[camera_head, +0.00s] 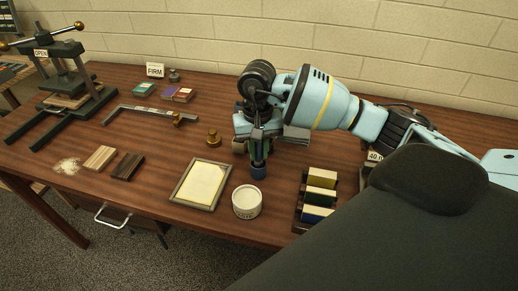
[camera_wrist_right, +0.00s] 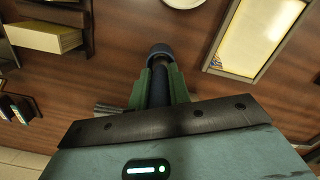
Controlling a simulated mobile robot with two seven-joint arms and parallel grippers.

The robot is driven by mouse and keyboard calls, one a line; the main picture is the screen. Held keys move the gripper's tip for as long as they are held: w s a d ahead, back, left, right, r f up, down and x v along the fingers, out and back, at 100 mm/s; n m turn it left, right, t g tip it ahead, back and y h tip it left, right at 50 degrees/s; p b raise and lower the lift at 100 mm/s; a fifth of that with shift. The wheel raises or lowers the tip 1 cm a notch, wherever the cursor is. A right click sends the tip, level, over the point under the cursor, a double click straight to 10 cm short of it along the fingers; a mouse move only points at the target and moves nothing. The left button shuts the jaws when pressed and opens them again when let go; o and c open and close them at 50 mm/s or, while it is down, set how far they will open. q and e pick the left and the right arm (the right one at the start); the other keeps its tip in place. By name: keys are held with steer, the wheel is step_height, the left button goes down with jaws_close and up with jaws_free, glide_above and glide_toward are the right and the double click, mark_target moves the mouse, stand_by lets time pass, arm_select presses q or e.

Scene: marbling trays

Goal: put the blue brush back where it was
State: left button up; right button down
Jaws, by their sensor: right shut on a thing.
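My right gripper (camera_head: 259,148) is shut on the blue brush (camera_head: 258,172) and holds it roughly upright, with its dark blue end pointing down. In the right wrist view the brush (camera_wrist_right: 160,52) shows between the green fingers (camera_wrist_right: 160,88). Its end is over the table, behind the white tub (camera_head: 246,204) and to the right of the framed cream tray (camera_head: 178,197). I cannot tell whether it touches the table. The fingers hide the upper part of the brush. My left gripper is not in view.
A dark rack (camera_head: 297,216) with several coloured blocks stands right of the tub. A brass weight (camera_head: 213,138) stands left of my gripper. The table (camera_head: 165,155) between is mostly clear.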

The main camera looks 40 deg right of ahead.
steer(key=shift+f, duration=0.2)
steer(key=c, duration=1.3)
jaws_free()
steer(key=shift+r, duration=0.1)
steer(key=r, duration=1.2)
steer(key=shift+w+d+r, duration=0.1)
steer(key=shift+w+d, duration=0.05)
steer(key=shift+w, duration=0.15)
